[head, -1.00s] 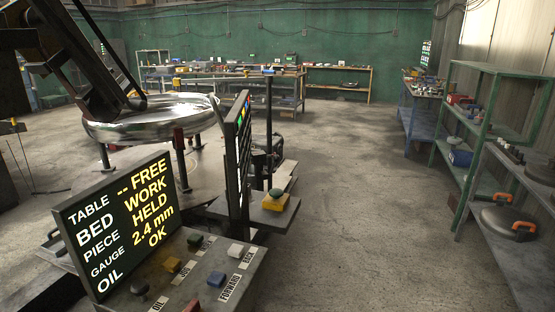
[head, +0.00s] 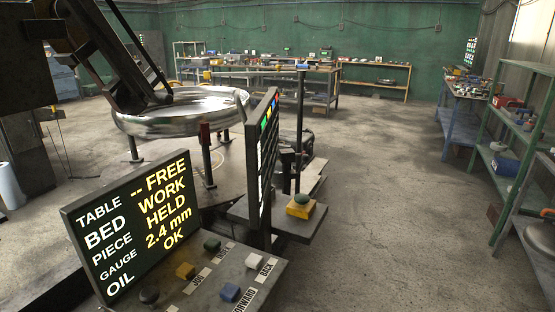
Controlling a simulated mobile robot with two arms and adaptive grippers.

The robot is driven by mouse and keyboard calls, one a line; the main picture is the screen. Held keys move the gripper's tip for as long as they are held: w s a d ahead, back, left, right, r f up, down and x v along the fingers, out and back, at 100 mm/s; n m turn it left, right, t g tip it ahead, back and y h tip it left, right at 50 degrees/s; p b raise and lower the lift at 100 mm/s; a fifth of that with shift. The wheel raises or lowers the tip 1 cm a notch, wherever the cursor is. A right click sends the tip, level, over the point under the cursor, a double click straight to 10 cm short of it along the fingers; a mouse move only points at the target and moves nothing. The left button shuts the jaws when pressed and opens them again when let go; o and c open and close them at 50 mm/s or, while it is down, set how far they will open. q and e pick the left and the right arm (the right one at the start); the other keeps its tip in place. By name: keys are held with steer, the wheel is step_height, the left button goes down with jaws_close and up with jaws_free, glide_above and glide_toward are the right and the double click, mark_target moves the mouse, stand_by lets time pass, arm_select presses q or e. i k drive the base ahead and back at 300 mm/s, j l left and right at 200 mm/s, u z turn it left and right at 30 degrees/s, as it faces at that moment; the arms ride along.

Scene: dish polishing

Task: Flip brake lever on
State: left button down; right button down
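The polishing machine's display (head: 130,225) reads TABLE -- FREE, BED WORK, PIECE HELD, GAUGE 2.4 mm, OIL OK. A shiny metal dish (head: 180,114) sits on the machine behind it, under a dark machine arm (head: 112,62). A tall thin dark post (head: 300,130) with a blue tip stands right of the dish; I cannot tell whether it is the brake lever. A short post with a red top (head: 204,134) stands in front of the dish. Neither of my grippers is in view.
A button panel (head: 215,270) with several coloured knobs lies in front, with labels including JOG, FORWARD and BACK. A green rack (head: 515,150) stands at right. The floor (head: 390,190) between is clear.

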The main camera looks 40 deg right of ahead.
mark_target(305, 157)
steer(key=i+l+u, duration=0.3)
steer(key=l, duration=0.85)
steer(key=l+u, duration=0.3)
steer(key=l, duration=3.5)
